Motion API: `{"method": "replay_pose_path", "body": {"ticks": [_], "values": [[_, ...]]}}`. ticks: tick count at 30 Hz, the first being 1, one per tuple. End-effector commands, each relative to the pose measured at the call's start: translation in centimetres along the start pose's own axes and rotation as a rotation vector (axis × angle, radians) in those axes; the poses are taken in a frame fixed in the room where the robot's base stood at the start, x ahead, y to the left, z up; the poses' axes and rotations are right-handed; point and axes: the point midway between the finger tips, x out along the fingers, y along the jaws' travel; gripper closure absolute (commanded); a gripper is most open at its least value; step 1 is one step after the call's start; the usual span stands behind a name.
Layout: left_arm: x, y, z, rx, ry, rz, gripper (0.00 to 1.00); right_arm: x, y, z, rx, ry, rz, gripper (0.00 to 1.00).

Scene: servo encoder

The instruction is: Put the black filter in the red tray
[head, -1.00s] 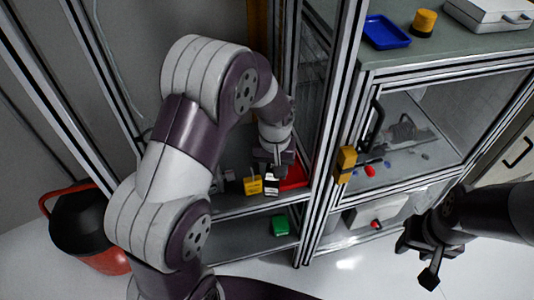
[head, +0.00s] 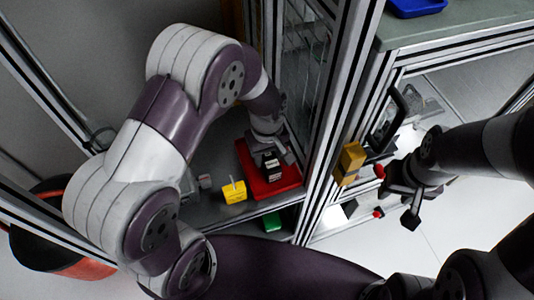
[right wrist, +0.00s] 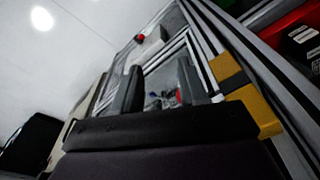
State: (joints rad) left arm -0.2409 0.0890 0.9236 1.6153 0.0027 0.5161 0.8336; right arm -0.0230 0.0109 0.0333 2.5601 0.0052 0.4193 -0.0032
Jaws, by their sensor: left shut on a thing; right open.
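The black filter (head: 272,168), a small dark block with a white label, is between the fingers of my left gripper (head: 271,157). The gripper is shut on it, over the red tray (head: 256,186). The fingers partly hide the filter, and I cannot tell whether it touches the tray floor. The tray lies on the cabinet shelf. The right wrist view shows the red tray (right wrist: 283,32) at its upper right edge, with dark, white-labelled shapes over it. My right gripper (head: 396,196) is open and empty, in front of the cabinet on the right.
A yellow block (head: 233,192) and a small grey item (head: 205,181) stand on the shelf left of the tray. A green block (head: 272,222) is on the level below. A yellow-orange latch (head: 349,163) is on the frame post. A blue tray (head: 417,7) is on the worktop.

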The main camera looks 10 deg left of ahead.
Motion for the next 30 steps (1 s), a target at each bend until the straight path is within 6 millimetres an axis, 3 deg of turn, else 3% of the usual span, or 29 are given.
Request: {"method": "replay_pose_path", "body": {"ticks": [10,11,12,13,23,30], "values": [[0.5,0.1,-0.1,0.001,0.002,0.002,0.89,0.2,0.0,0.0,0.000,0.000,0.000,0.57],[0.4,0.1,-0.1,0.001,0.002,0.002,0.48,0.1,0.0,0.0,0.000,0.000,0.000,0.57],[0.4,0.1,-0.1,0.001,0.002,0.002,0.35,0.1,0.0,0.0,0.000,0.000,0.000,0.57],[0.4,0.1,-0.1,0.001,0.002,0.002,0.32,0.1,0.0,0.0,0.000,0.000,0.000,0.57],[-0.3,0.1,-0.1,0.001,0.003,0.003,0.32,-0.1,0.0,0.0,0.000,0.000,0.000,0.57],[-6.1,0.1,-0.1,0.001,0.005,0.006,0.32,-0.3,0.0,0.0,0.000,0.000,0.000,0.57]]}}
